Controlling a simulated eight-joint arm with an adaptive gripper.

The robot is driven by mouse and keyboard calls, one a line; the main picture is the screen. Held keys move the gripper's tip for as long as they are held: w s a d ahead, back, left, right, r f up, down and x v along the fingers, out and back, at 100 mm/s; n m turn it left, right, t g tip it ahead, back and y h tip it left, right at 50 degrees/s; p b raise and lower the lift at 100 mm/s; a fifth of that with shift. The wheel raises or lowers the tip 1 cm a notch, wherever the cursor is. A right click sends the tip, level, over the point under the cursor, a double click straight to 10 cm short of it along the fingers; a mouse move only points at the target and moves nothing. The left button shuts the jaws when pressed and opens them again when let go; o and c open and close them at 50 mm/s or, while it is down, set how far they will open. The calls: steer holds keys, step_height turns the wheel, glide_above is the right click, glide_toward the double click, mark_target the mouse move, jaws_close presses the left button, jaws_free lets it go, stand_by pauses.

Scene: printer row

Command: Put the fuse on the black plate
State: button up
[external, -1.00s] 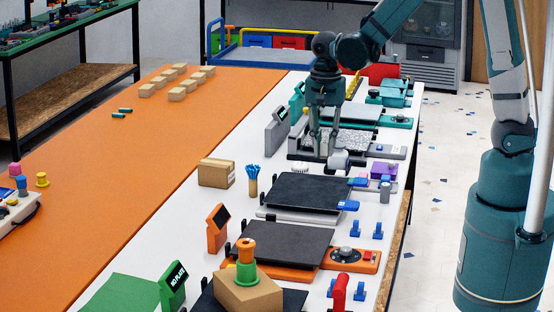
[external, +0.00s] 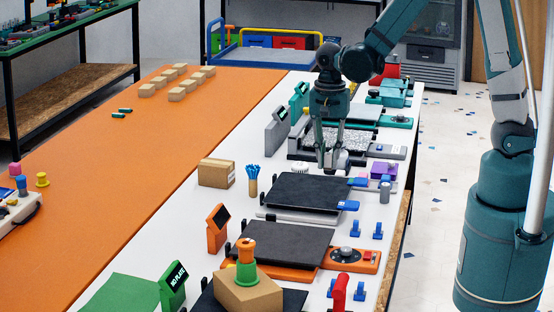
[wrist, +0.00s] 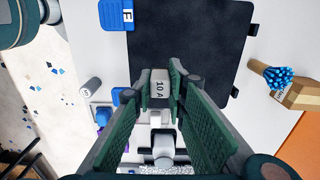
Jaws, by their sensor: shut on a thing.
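My gripper (wrist: 172,80) is shut on a pale fuse (wrist: 159,88) marked "10 A" in the wrist view. In the external view my gripper (external: 332,165) points down just behind the grey printer's black plate, and the fuse is hard to make out there. That black plate (external: 308,190) lies flat and bare; in the wrist view the black plate (wrist: 190,45) is just ahead of the fingertips. The fuse appears to be off the plate's near edge; its height above the table is unclear.
Another black plate (external: 285,243) lies on the orange printer. A cup of blue ties (external: 252,180) and a cardboard box (external: 216,173) stand left of the grey printer. A speckled plate is behind.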

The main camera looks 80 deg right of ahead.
mark_target(329, 153)
steer(key=shift+f, duration=1.4)
steer(key=shift+f, duration=0.1)
steer(key=shift+f+b, duration=0.4)
steer(key=shift+f, duration=1.55)
steer(key=shift+f, duration=0.2)
steer(key=o, duration=0.8)
steer(key=shift+r, duration=0.2)
steer(key=shift+r+p, duration=0.75)
steer(key=shift+r, duration=5.25)
